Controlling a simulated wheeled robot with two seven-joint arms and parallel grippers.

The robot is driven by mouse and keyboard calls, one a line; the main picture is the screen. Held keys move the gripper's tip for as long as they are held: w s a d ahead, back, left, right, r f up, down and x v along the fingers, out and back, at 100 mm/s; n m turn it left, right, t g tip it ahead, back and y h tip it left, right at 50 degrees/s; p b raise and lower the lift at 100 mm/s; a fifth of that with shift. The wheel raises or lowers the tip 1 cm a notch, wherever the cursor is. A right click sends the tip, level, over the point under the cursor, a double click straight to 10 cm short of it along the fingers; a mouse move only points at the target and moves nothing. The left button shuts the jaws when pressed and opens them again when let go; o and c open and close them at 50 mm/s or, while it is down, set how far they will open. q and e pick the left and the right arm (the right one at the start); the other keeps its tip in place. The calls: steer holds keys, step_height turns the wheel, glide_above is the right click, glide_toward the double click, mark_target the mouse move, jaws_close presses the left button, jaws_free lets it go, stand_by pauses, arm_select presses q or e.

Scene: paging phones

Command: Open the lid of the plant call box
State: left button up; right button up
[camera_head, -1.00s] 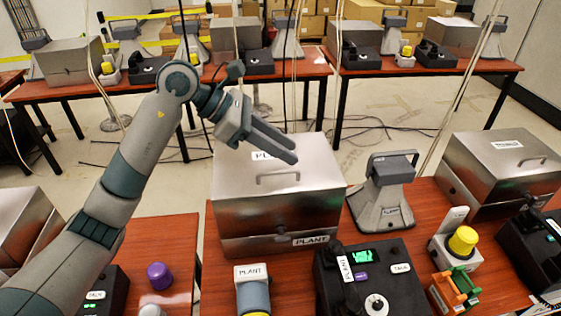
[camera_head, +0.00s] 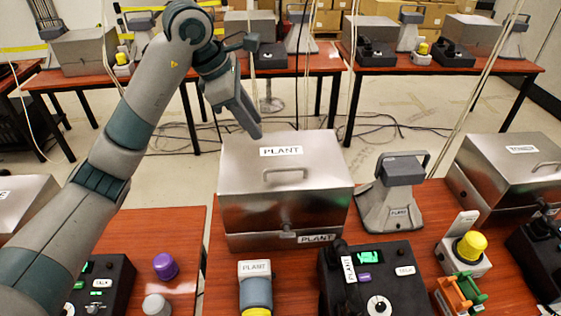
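The plant call box (camera_head: 240,215) is a brushed metal box on the red-brown table in the middle. Its lid (camera_head: 325,165) is closed, with a PLANT label on top, a handle (camera_head: 286,172) and another PLANT label low on the front. My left gripper (camera_head: 255,130) is above and behind the lid's back left part, fingers pointing down and to the right. It appears apart from the handle. The fingers overlap in this view, so their gap does not show. My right gripper is not in view.
Right of the box stands a grey PLANT horn-like unit (camera_head: 392,200). In front are a black phone console (camera_head: 370,280) and a grey PLANT-labelled cylinder unit (camera_head: 255,285). Another metal box (camera_head: 510,170) stands to the right. A cable hangs near my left gripper.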

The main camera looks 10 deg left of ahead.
mark_target(284, 168)
arm_select(q)
steer(key=p+x, duration=0.6)
steer(key=x, duration=0.9)
steer(key=shift+w+d+f+p, duration=0.1)
steer(key=shift+d+f+p, duration=0.1)
steer(key=shift+f+p, duration=0.2)
steer(key=shift+w+d+f, duration=0.1)
steer(key=shift+f, duration=0.35)
jaws_close()
